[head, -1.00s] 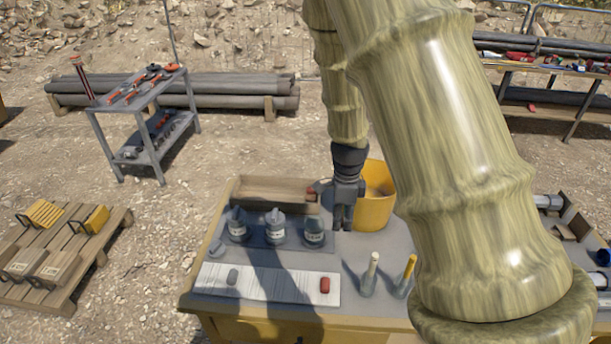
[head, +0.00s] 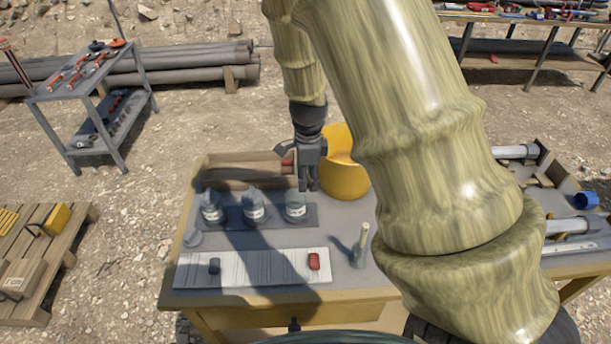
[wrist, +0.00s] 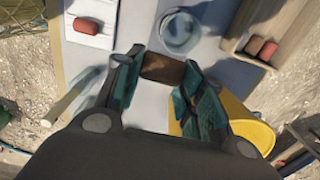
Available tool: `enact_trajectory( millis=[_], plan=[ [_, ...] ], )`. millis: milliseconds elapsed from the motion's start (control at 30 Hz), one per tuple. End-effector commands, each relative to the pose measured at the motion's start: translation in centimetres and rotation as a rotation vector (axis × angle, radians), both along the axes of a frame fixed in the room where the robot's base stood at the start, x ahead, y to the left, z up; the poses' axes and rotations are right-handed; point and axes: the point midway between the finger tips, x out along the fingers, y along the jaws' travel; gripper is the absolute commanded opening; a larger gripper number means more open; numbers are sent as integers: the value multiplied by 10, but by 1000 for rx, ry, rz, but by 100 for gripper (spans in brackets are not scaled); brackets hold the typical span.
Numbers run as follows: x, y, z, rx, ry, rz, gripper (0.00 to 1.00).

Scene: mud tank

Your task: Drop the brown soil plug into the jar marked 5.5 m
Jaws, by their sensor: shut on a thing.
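My gripper (head: 309,186) is just right of the rightmost of three jars and in front of the yellow bucket. In the wrist view my gripper (wrist: 160,78) is shut on the brown soil plug (wrist: 163,68), held between both fingertips. The right jar (head: 295,206) is glass with a pale label; it shows from above as a round rim in the wrist view (wrist: 180,33), ahead of the plug and apart from it. The middle jar (head: 253,208) and left jar (head: 212,209) stand beside it on a dark mat. The label marks are too small to read.
A white board (head: 250,269) bears a grey plug (head: 214,265) and a red plug (head: 314,261). A wooden tray (head: 238,168) lies behind the jars. The yellow bucket (head: 346,175) is behind right. An upright pale rod (head: 363,240) stands in a holder at front right.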

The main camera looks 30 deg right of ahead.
Motion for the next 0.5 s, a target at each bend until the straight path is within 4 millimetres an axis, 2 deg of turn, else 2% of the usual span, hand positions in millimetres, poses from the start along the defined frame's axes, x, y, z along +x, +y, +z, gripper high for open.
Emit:
enact_trajectory(
  millis=[33,200,500],
  plan=[
    [4,0,-13,-2,5,2,15],
    [9,0,-26,-2,9,2,15],
    [1,-1,-23,-1,3,-2,15]
  ],
)
